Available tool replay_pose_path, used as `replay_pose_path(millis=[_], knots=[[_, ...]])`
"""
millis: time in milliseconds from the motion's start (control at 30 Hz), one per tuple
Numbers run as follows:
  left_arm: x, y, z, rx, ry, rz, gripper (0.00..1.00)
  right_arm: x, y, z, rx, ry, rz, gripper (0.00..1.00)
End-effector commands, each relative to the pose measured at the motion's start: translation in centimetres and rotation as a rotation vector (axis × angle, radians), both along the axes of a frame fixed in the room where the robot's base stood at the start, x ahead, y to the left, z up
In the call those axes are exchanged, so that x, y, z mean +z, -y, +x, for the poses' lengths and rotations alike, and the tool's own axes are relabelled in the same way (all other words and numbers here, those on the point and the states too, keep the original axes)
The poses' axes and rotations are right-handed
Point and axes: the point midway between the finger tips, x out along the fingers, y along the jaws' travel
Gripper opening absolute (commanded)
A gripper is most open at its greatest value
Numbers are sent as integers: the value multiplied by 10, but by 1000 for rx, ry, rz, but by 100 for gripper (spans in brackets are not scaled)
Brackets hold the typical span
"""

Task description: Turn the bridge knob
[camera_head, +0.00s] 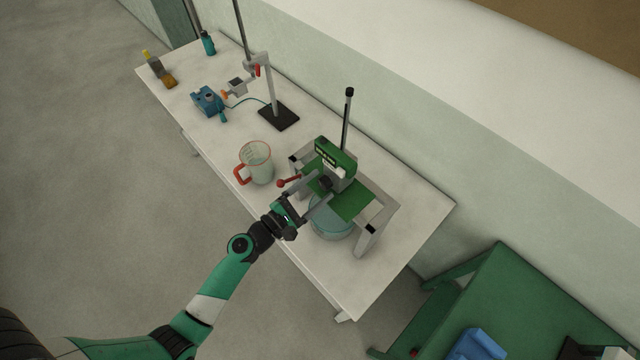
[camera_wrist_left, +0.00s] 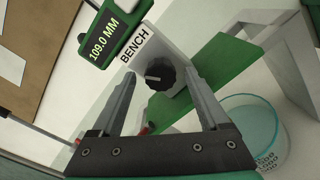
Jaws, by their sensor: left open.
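The bridge knob (camera_wrist_left: 160,74) is a black ribbed dial with a pale pointer mark, on a light panel labelled BENCH. It also shows small and dark in the head view (camera_head: 325,183), on the front of the green-topped instrument (camera_head: 336,153) that stands on the bridge (camera_head: 352,202). My left gripper (camera_head: 318,188) is open, and its fingers point at the knob. In the left wrist view the knob appears between the two fingers (camera_wrist_left: 160,92); I cannot tell whether they reach it. A green display reads 109.0 MM. My right gripper is not in view.
A clear round tub (camera_head: 333,224) sits under the bridge. A measuring jug with a red handle (camera_head: 256,163) stands beside it. A red-knobbed lever (camera_head: 283,183) sticks out near my gripper. A clamp stand (camera_head: 279,117) and a blue device (camera_head: 206,101) are farther along the bench.

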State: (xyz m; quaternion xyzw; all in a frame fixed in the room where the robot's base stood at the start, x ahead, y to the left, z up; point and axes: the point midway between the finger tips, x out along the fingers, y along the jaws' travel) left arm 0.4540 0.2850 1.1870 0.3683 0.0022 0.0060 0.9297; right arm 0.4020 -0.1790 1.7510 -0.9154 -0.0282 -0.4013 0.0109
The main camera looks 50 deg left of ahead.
Motion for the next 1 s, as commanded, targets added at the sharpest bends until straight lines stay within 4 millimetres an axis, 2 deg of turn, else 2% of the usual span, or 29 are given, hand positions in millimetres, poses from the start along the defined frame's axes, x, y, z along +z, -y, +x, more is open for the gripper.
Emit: replay_pose_path(millis=[100,367,800,933,1000], knots=[[0,1,10,-1,0,0,78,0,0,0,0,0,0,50],[0,0,11,-1,-1,1,78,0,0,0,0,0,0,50],[0,0,11,0,0,1,0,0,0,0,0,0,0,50],[-1,0,11,-1,0,20,0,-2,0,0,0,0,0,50],[-3,0,11,-1,0,86,0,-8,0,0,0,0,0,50]])
